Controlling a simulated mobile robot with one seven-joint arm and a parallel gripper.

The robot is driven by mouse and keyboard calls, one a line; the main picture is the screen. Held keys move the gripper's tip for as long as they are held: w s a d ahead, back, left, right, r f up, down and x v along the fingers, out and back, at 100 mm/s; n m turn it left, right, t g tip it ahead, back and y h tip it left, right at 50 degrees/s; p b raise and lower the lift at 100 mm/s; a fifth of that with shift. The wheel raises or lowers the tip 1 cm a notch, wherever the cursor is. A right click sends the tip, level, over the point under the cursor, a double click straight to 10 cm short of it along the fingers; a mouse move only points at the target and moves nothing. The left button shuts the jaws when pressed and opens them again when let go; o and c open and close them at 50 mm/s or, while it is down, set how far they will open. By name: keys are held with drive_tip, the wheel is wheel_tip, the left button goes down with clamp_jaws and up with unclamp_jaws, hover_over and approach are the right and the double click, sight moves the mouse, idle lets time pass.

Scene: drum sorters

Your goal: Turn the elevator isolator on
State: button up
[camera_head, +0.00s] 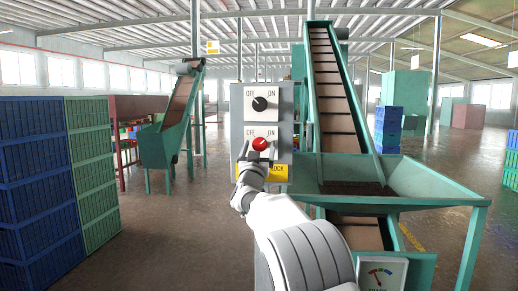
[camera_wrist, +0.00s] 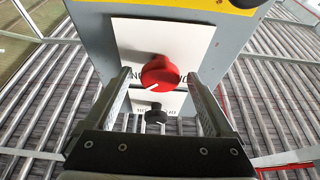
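A grey switch box (camera_head: 237,133) stands in the middle of the head view with two knobs on white OFF/ON plates. The upper knob (camera_head: 260,104) is black, and its mark points toward OFF. The lower knob (camera_head: 261,144) is red, and its white mark appears to lean toward ON. My gripper (camera_head: 259,156) is at the red knob. In the wrist view, which sees the box upside down, the open fingers (camera_wrist: 159,76) stand on either side of the red knob (camera_wrist: 161,72), with gaps visible. The black knob (camera_wrist: 155,116) shows beyond it. The plates do not legibly name the elevator isolator.
A yellow label (camera_head: 276,173) is below the red knob, partly hidden by my gripper. A green hopper (camera_head: 395,205) with an inclined conveyor (camera_head: 334,95) stands close on the right. Blue crates (camera_head: 36,170) are stacked at left. Open floor lies between.

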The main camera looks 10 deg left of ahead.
drive_tip(key=v, duration=1.7)
drive_tip(key=shift+s, duration=0.25)
drive_tip(key=s+d+n+g+y, duration=0.2)
drive_tip(key=s+d+g+y, duration=0.2)
drive_tip(key=s+d+g, duration=0.45)
drive_tip(key=s+d+f+m+g+h, duration=0.1)
drive_tip(key=s+d+f+g, duration=0.3)
drive_tip(key=s, duration=0.6)
drive_tip(key=s+d+f+g+h+p, duration=0.1)
drive_tip(key=s+d+f+g, duration=0.1)
drive_tip(key=s+d+f, duration=0.6)
drive_tip(key=s+d+f+m+g+h, duration=0.1)
drive_tip(key=s+d+g, duration=0.2)
drive_tip(key=s, duration=0.9)
wheel_tip(320, 180, up, 20)
drive_tip(key=p, duration=2.1)
drive_tip(key=shift+w+r+n, duration=0.25)
drive_tip(key=shift+w+n, duration=0.05)
drive_tip(key=shift+w, duration=0.05)
